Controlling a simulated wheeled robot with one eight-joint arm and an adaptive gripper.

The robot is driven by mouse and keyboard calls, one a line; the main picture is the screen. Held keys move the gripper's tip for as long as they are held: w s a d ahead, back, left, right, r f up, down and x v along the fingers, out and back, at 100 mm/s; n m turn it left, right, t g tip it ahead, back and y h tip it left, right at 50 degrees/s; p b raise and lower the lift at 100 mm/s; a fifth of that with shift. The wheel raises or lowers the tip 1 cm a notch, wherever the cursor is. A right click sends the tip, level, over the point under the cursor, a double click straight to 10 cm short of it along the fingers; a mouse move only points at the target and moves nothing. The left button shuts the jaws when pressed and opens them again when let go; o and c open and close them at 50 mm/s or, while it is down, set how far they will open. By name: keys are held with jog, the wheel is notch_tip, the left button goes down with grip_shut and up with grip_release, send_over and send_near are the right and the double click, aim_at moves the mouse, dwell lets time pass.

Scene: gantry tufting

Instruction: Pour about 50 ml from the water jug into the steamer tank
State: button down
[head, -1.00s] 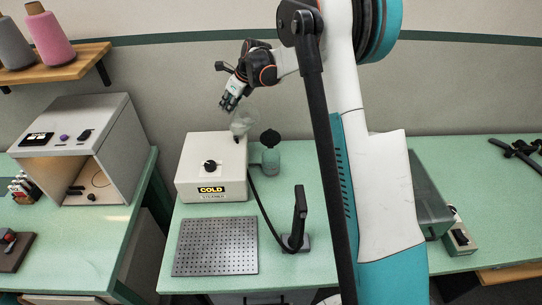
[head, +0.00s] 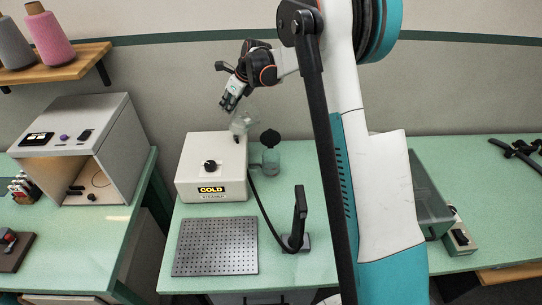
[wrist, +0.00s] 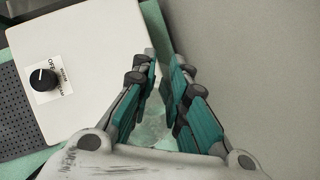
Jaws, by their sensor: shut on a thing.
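My gripper (head: 230,102) is shut on the clear water jug (head: 243,123), high above the back right of the steamer. The jug looks tilted, and its water level cannot be made out. In the wrist view the fingers (wrist: 164,65) frame the see-through jug (wrist: 152,128), partly hidden behind them. The steamer tank (head: 271,161) is a clear vessel beside the steamer's right side, below and right of the jug. A dark round lid (head: 270,138) stands raised at its top. The steamer (head: 208,175) is a cream box with a black knob and a COLD label.
A perforated metal plate (head: 215,247) lies in front of the steamer. A black hand piece (head: 299,220) stands to the right, joined by a dark hose (head: 262,208). The wall is close behind the gripper. A grey booth (head: 83,150) stands on the left table.

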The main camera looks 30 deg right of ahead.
jog(key=shift+a, duration=0.1)
jog(key=shift+w+a, duration=0.1)
jog(key=shift+w, duration=0.1)
jog(key=w+a+f+g+h, duration=0.2)
jog(key=w+f+g+h, duration=0.1)
jog(key=f+g, duration=0.1)
jog(key=shift+w+a+f+g+h, duration=0.3)
jog(key=shift+w+a+f+g, duration=0.05)
jog(key=shift+a+f+g, duration=0.05)
dwell(0.4)
dwell(0.8)
